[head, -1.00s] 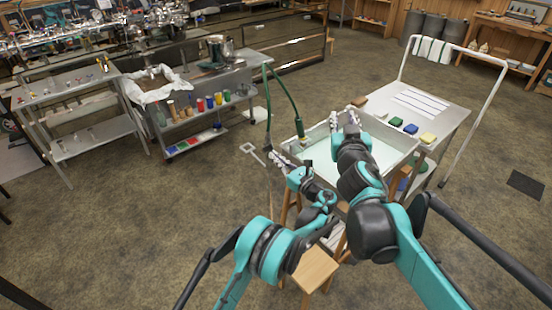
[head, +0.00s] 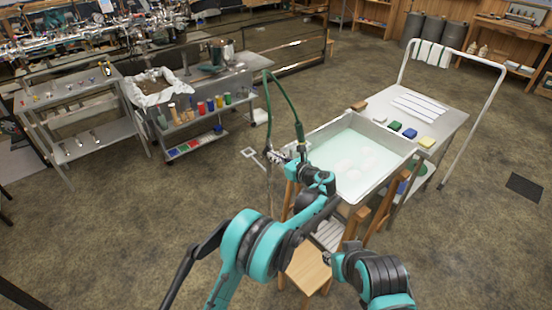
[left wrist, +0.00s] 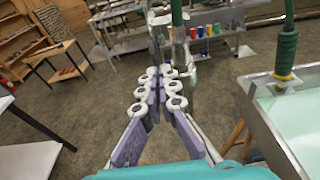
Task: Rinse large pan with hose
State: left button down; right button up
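The large pan (head: 405,165) is a metal tray with pale green-white liquid and soft pale shapes in it. The green hose (head: 286,92) arches from an upright pipe, and its nozzle (head: 299,134) hangs by the pan's left rim. In the left wrist view, the hanging nozzle (left wrist: 287,50) shows at right beside the pan corner (left wrist: 262,84). My left gripper (head: 281,153) is near the pipe, below and left of the nozzle.
A metal table (head: 452,122) with sponges and white strips adjoins the pan on the right. A wooden stool (head: 306,268) stands in front. A steel cart (head: 200,120) with colored jars is at back left. Open floor lies at left.

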pick_arm(q)
jog(key=shift+w+a+r, duration=0.3)
jog(key=shift+w+r, duration=0.1)
jog(key=shift+r, duration=0.15)
jog(key=v, duration=1.2)
jog(key=shift+r, duration=0.3)
dwell(0.5)
